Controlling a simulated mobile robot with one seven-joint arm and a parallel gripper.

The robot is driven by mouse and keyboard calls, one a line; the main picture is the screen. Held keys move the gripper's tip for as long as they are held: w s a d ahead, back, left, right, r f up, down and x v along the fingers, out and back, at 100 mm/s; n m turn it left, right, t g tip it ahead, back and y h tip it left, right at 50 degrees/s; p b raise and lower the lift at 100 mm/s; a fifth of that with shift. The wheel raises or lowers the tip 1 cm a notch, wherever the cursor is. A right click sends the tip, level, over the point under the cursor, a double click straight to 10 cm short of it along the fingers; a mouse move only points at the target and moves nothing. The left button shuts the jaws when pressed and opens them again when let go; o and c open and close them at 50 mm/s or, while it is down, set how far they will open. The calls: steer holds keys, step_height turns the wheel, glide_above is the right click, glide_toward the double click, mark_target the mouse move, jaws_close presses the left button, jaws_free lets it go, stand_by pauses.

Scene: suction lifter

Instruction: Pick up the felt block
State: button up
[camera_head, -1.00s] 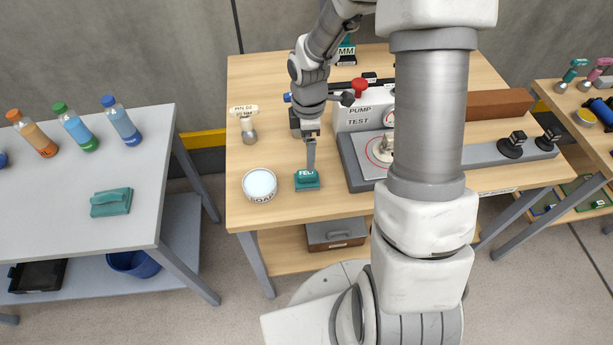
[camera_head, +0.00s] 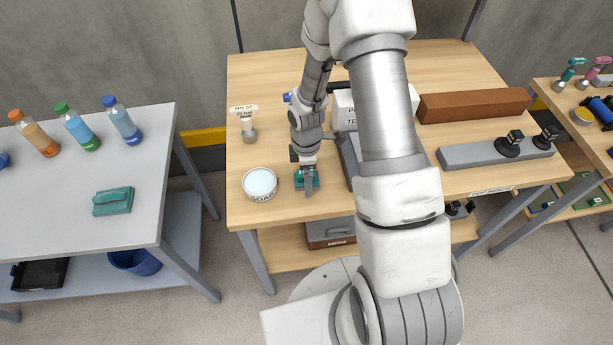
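The felt block is a small teal block (camera_head: 299,184) near the front of the wooden table. One second ago its top label "FELT" could be read; now my gripper covers most of it. My gripper (camera_head: 308,185) is down at the block, with a grey finger in front of it and teal showing on both sides. The block appears to rest on the table. I cannot tell whether the fingers are closed on it or only around it.
A round white soap tin (camera_head: 259,184) stands close to the left of the block. A small stand with a label (camera_head: 247,125) is behind the tin. The pump test box (camera_head: 345,108) and its grey base (camera_head: 351,160) are close on the right. The table's front edge is near.

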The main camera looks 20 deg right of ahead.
steer(key=shift+c, duration=0.3)
steer(key=c, duration=1.4)
steer(key=shift+r, duration=0.6)
steer(key=r, duration=0.2)
steer(key=d+r+b, duration=0.1)
steer(key=shift+s+d+r, duration=0.1)
steer(key=shift+s+r, duration=0.15)
steer(key=shift+s, duration=0.05)
steer(key=s+d+r, duration=0.1)
steer(key=d+r, duration=0.1)
steer(key=d, duration=0.1)
steer(key=s+d+r, duration=0.2)
steer(key=d, duration=0.1)
steer(key=s+d+r, duration=0.2)
steer(key=shift+s+d+r, duration=0.1)
steer(key=shift+s+d, duration=0.15)
steer(key=shift+d, duration=0.15)
